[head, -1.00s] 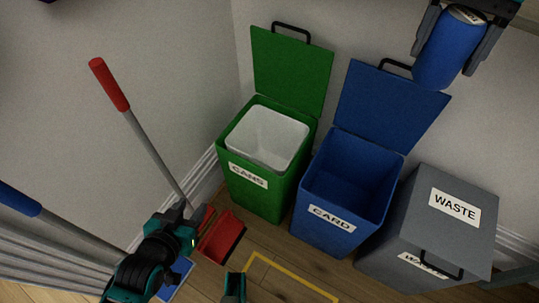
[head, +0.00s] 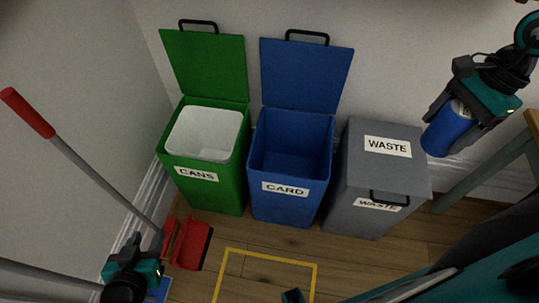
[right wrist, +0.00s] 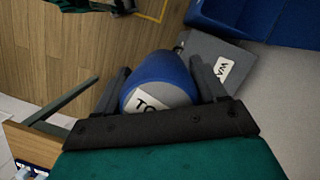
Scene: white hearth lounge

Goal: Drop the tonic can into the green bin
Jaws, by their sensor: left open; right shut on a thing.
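The blue tonic can (head: 445,131) is gripped by my right gripper (head: 452,125), high at the right of the head view, right of the grey bin in the picture. In the right wrist view the can (right wrist: 160,70) sits between both fingers, with part of a white label reading "TO". The green bin (head: 212,196), labelled CANS, stands leftmost of three bins with its lid raised and a white liner inside. My left gripper (head: 134,268) is low at the left, empty; its fingertips are hard to make out.
The open blue CARD bin (head: 290,208) stands beside the green one, then the closed grey WASTE bin (head: 358,205). A red-handled pole (head: 85,172) and red dustpan (head: 190,245) are at the left. A wooden-topped table (head: 535,125) is at the right edge.

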